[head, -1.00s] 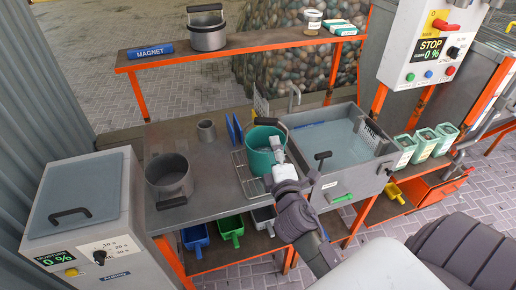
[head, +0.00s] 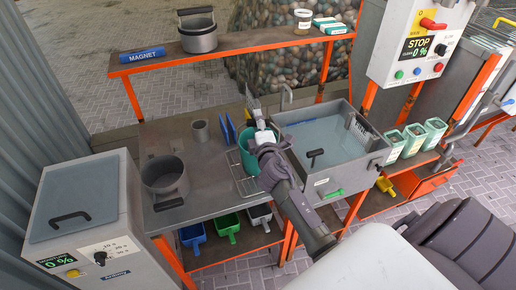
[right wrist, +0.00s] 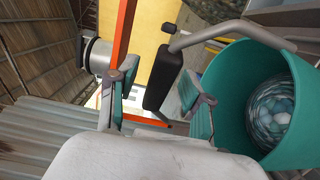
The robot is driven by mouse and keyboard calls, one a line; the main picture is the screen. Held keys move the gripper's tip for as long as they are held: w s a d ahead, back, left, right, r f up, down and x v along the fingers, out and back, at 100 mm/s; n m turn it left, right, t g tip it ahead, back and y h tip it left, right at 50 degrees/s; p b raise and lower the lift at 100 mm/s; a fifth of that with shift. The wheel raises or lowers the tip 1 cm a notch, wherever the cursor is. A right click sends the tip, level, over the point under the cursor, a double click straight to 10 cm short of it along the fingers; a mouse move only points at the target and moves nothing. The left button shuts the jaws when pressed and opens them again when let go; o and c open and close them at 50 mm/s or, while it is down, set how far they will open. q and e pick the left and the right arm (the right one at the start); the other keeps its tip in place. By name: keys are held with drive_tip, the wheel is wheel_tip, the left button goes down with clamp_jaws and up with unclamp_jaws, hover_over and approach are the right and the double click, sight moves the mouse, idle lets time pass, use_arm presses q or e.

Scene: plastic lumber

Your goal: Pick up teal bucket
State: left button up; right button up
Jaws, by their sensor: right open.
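The teal bucket (head: 248,150) stands on a wire rack on the grey workbench, partly hidden behind my right arm in the head view. In the right wrist view the bucket (right wrist: 262,105) is at the right, with pebble-like contents inside. Its raised handle has a black grip (right wrist: 163,78) on a grey metal bail. My right gripper (right wrist: 158,82) is open, and the black grip shows between its two fingers without visible clamping. In the head view my right gripper (head: 259,120) is over the bucket and hides the handle. My left gripper is not in view.
A water-filled basin (head: 370,151) adjoins the rack (head: 238,178) on the right. An orange-edged shelf (head: 255,45) runs behind.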

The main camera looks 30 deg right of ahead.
clamp_jaws()
idle(0.3)
drive_tip(key=shift+r, duration=0.1)
